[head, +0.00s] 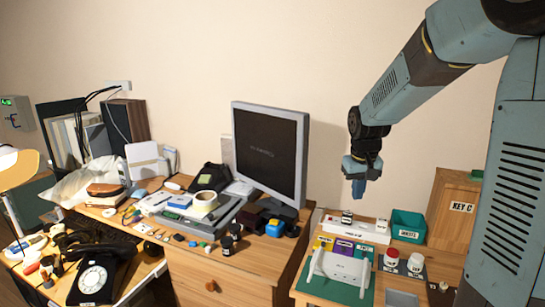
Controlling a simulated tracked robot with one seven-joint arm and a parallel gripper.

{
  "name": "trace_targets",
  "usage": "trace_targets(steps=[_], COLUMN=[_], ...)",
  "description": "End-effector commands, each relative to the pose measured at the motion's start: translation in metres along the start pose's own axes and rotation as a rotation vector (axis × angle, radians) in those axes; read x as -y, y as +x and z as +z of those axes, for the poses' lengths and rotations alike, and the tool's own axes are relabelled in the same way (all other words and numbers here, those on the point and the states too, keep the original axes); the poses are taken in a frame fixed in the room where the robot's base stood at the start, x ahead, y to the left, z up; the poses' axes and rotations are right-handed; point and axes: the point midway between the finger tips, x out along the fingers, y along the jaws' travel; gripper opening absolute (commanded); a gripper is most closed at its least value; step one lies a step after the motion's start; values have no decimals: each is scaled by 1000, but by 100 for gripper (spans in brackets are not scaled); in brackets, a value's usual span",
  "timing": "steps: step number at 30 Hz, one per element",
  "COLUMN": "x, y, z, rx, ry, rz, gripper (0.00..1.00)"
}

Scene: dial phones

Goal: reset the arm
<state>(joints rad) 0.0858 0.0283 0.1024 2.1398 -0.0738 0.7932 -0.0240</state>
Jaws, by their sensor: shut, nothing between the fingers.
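My gripper (358,188) hangs at the end of my blue-grey arm, pointing down. It is in the air above the right-hand table, just right of the monitor in the picture. Its fingers are together and nothing shows between them. My arm reaches in from the upper right with the elbow high. A black dial phone (96,280) stands at the lower left on the desk, far from my gripper.
A monitor (268,150) stands on the cluttered wooden desk. Below my gripper are a white router-like device (340,268), a green bin (408,226) and several jars. A wooden cabinet (452,208) marked KEY C stands at the right.

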Motion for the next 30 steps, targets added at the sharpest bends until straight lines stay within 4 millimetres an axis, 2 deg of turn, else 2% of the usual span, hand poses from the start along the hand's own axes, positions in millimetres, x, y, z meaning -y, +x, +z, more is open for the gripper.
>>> trace_targets(steps=[1,6,15,24,30], x=[1,3,8,14,17], y=[-14,-50,-99,-129,-137], z=[10,42,107,175,212], rx=[-19,-68,-154,-242,-288], ry=[3,19,48,76,92], rz=[4,10,8,-8,-23], gripper=[0,0,0,0,0])
